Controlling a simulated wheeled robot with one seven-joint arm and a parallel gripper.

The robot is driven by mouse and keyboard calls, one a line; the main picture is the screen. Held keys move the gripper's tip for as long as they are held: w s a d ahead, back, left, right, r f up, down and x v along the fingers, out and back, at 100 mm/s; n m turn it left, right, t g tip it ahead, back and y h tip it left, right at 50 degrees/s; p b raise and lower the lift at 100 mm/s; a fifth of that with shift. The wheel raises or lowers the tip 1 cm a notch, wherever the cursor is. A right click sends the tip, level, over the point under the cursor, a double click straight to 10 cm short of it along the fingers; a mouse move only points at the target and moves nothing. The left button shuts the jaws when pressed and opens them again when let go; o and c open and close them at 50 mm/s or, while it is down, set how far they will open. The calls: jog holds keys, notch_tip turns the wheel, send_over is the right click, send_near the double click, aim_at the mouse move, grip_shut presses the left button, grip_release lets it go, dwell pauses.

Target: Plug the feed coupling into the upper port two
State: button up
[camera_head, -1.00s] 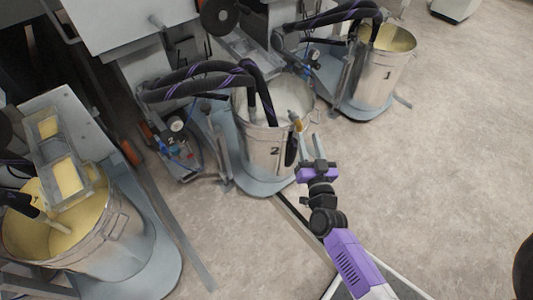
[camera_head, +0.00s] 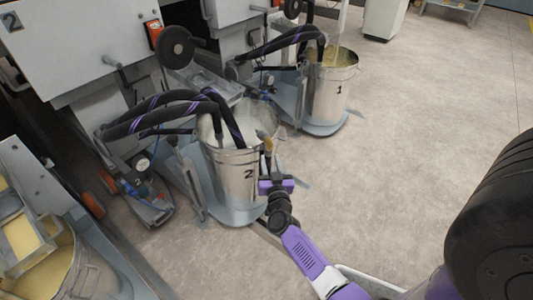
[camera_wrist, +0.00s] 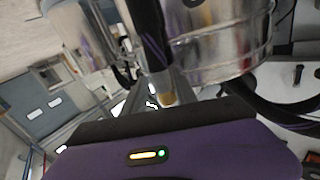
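My gripper (camera_head: 272,160) is at the right rim of the bucket marked 2 (camera_head: 238,172). A brass-coloured hose end (camera_head: 268,144), which looks like the feed coupling, is at its fingertips. In the wrist view this brass end (camera_wrist: 168,99) sits at the lower end of a dark hose with a purple stripe (camera_wrist: 150,40), in line with my grey fingers. Whether the fingers touch it or are closed on it is not clear. A grey machine panel marked 2 (camera_head: 12,22) is at the upper left. I cannot make out the upper port two.
Black hoses with purple stripes (camera_head: 160,108) arch from the machine into bucket 2. A bucket marked 1 (camera_head: 333,92) stands behind to the right. Another bucket of yellowish liquid (camera_head: 40,262) is at the lower left. The floor (camera_head: 400,120) on the right is clear.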

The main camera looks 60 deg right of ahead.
jog(key=shift+x, duration=1)
grip_shut()
jog(key=shift+r, duration=0.1)
